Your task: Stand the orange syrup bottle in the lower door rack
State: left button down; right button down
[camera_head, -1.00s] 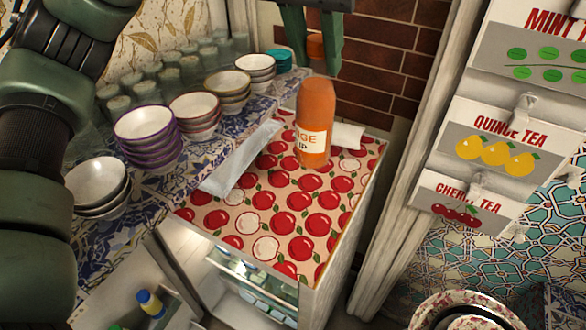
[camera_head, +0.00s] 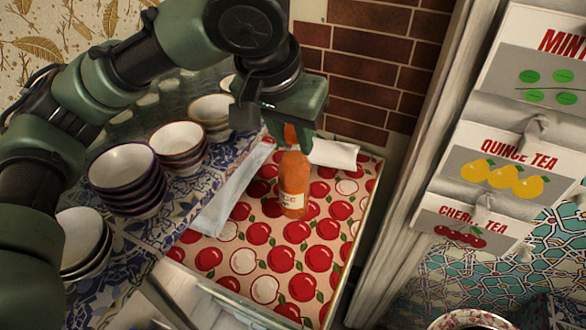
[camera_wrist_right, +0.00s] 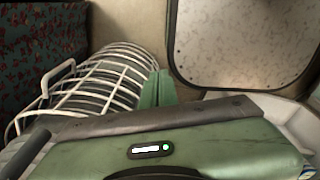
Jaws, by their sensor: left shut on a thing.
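The orange syrup bottle (camera_head: 293,180) is upright over the apple-patterned top (camera_head: 264,290) in the head view. My left gripper (camera_head: 291,132) is above it, shut on its cap and neck. I cannot tell whether the bottle's base touches the top. The lower door rack is not recognisable in the head view. In the right wrist view, my right gripper (camera_wrist_right: 155,90) shows only as a green finger behind its housing, and its opening is hidden.
Stacked bowls (camera_head: 125,178) stand on the blue tiled ledge at left. A pale cloth (camera_head: 230,190) and a white cloth (camera_head: 333,153) lie near the bottle. Tea boxes (camera_head: 500,165) are at right. A white wire basket (camera_wrist_right: 95,85) shows in the right wrist view.

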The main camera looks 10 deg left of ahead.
aim_at(293, 173)
pick_arm(q)
jog(key=shift+f+p, duration=0.35)
jog(key=shift+f, duration=3.5)
jog(key=shift+f, duration=0.15)
jog(key=c, duration=1.1)
grip_release()
